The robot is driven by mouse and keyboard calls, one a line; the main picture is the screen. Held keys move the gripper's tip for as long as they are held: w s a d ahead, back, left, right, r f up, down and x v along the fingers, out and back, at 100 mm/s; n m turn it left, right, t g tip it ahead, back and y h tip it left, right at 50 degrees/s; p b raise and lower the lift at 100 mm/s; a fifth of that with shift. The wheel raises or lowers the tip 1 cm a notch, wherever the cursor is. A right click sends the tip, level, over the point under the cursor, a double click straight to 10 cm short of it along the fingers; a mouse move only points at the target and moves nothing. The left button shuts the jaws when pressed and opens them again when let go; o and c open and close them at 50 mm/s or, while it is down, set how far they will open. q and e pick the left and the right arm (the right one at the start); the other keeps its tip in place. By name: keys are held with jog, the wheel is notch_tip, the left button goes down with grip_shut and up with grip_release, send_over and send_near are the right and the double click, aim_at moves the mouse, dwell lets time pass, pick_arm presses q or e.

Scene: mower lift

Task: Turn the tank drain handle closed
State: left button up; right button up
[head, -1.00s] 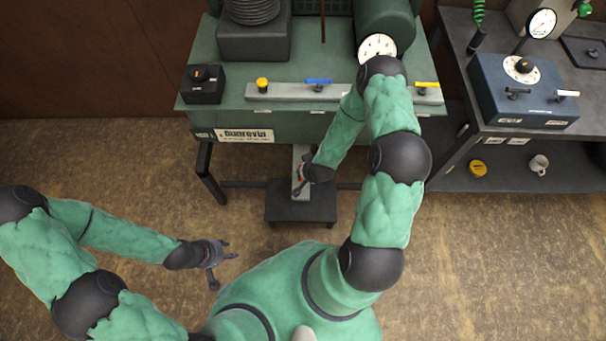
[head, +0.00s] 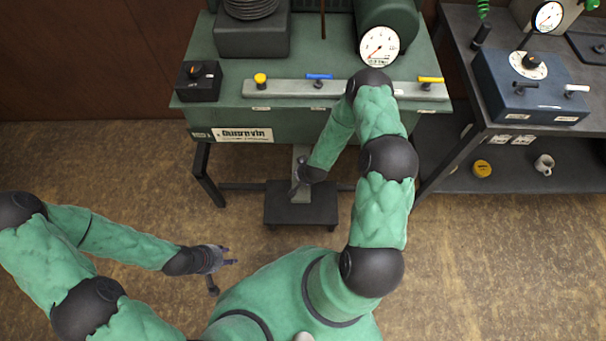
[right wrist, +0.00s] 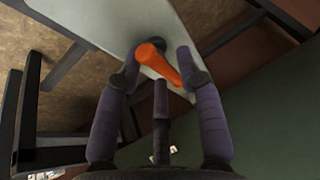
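The orange drain handle (right wrist: 167,65) shows in the right wrist view, mounted on a pale grey surface (right wrist: 105,22). It lies slanted between the fingers of my right gripper (right wrist: 160,68). Those fingers stand apart on either side of it, with a gap on the left; whether one touches it is unclear. In the head view my right gripper (head: 298,187) is low under the front of the green tank bench (head: 300,127), and the handle is hidden there. My left gripper (head: 230,256) is open and empty above the floor at lower left.
A dark low stand (head: 300,212) sits below the right gripper. The bench leg (head: 205,175) is to its left. Yellow (head: 260,79) and blue (head: 319,76) valve handles line the bench top. A dark workbench (head: 520,150) stands at right. Floor at left is free.

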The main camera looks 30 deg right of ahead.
grip_shut()
jog(key=m, duration=0.1)
jog(key=m+h+p, duration=0.1)
jog(key=m+p, duration=0.1)
jog(key=shift+a+r+m+g+h, duration=0.1)
jog(key=shift+a+m+g+h, duration=0.2)
jog(key=shift+m, duration=0.1)
jog(key=m+p, duration=0.1)
jog(key=m, duration=0.1)
jog(key=m+g+h, duration=0.1)
jog(key=m, duration=0.1)
jog(key=shift+a+m+h+p, duration=0.15)
jog(key=shift+m+h+p, duration=0.15)
jog(key=shift+p, duration=0.05)
jog(key=m+g, duration=0.1)
jog(key=m, duration=0.1)
jog(key=m+h+p, duration=0.1)
jog(key=m, duration=0.1)
jog(key=shift+w+a+m+g, duration=0.1)
jog(key=shift+a+m+g, duration=0.05)
jog(key=shift+m+g, duration=0.2)
jog(key=m+g, duration=0.1)
jog(key=m, duration=0.1)
jog(key=m+g+p, duration=0.1)
jog(key=m, duration=0.1)
jog(key=shift+w+a+f+m, duration=0.1)
jog(key=shift+f+m, duration=0.1)
jog(key=shift+m, duration=0.15)
